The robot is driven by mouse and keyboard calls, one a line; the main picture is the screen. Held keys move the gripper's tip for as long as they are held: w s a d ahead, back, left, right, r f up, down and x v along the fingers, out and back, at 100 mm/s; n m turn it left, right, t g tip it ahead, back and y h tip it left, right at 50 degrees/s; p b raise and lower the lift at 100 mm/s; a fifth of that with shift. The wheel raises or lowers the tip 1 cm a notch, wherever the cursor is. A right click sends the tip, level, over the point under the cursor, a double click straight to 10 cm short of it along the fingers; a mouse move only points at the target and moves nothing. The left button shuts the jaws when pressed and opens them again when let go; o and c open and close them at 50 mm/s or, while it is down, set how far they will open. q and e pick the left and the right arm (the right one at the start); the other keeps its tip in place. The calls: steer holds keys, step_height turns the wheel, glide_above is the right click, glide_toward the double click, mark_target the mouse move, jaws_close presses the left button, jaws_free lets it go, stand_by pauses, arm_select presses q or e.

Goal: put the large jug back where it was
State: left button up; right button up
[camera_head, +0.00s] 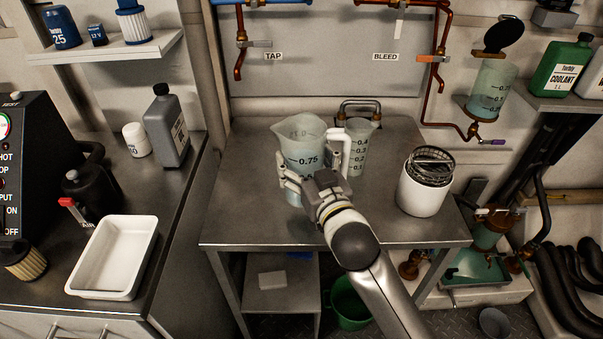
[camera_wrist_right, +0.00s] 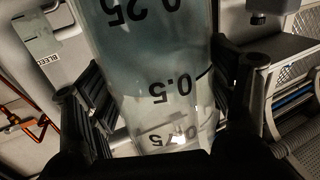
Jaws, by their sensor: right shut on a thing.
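The large jug (camera_head: 303,148), translucent with a 0.75 mark, is upright at the back left of the metal table (camera_head: 245,215). My right gripper (camera_head: 300,178) is shut around its body from the front. In the right wrist view the jug (camera_wrist_right: 155,75) fills the middle, with the gripper's dark fingers (camera_wrist_right: 160,100) on both sides of it. The jug's base is partly hidden behind my gripper, so I cannot tell if it touches the table. A smaller measuring jug (camera_head: 358,150) stands just right of it. My left gripper is not in view.
A white canister with a mesh basket (camera_head: 425,185) stands at the table's right. The table's left and front are bare. A white tray (camera_head: 115,255) and a grey bottle (camera_head: 167,128) are on the left counter. Copper pipes (camera_head: 440,60) run along the back wall.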

steer(key=shift+w+a+f, duration=0.15)
steer(key=shift+w+f, duration=0.4)
steer(key=shift+f, duration=0.05)
steer(key=shift+w+a+f, duration=0.15)
steer(key=shift+w+f, duration=0.35)
steer(key=shift+f, duration=1.55)
steer(key=o, duration=1.2)
steer(key=shift+f, duration=0.35)
steer(key=o, duration=0.5)
steer(key=shift+r, duration=0.1)
